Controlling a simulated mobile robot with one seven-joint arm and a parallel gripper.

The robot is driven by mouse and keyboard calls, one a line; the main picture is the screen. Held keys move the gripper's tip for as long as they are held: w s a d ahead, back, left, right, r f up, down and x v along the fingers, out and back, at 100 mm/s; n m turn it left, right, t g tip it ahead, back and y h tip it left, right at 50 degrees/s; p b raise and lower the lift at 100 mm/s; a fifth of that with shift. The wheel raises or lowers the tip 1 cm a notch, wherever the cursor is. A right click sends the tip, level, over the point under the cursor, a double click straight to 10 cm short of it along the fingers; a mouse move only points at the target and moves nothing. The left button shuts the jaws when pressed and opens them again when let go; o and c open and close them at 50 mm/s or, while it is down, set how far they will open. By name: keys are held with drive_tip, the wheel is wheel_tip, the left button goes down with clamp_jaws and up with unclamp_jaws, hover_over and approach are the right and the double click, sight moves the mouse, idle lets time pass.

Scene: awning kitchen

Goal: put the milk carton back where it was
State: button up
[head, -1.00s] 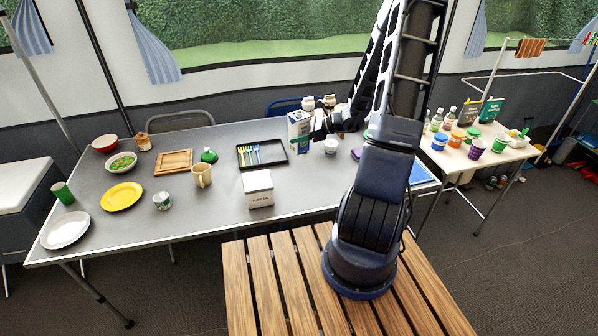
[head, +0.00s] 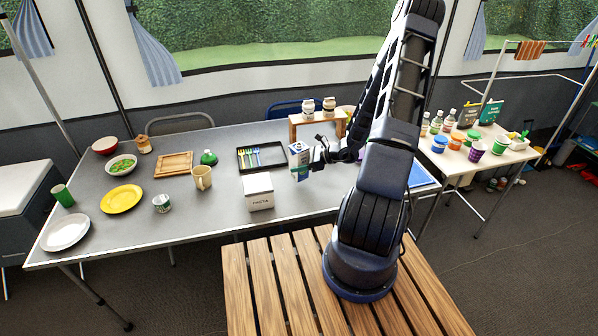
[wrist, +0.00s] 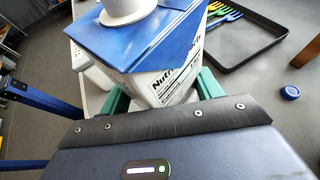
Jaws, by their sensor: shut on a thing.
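The milk carton (head: 299,160), white and blue with a white cap, stands roughly upright at the right part of the grey table (head: 225,222). My gripper (head: 309,158) is shut on it from the right. In the wrist view the carton (wrist: 150,58) sits between the green fingers (wrist: 163,95), with its blue top and a nutrition label showing. I cannot tell whether its base touches the table.
A black tray (head: 278,155) with coloured cutlery lies left of the carton. A white box (head: 258,192) stands in front of the tray. A wooden stand (head: 299,124) with two jars is behind the carton. A small blue round thing (wrist: 289,92) lies near the tray.

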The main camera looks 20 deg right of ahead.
drive_tip(key=shift+f, duration=2)
drive_tip(key=shift+f, duration=0.15)
drive_tip(key=o, duration=1.1)
drive_tip(key=shift+c, duration=0.2)
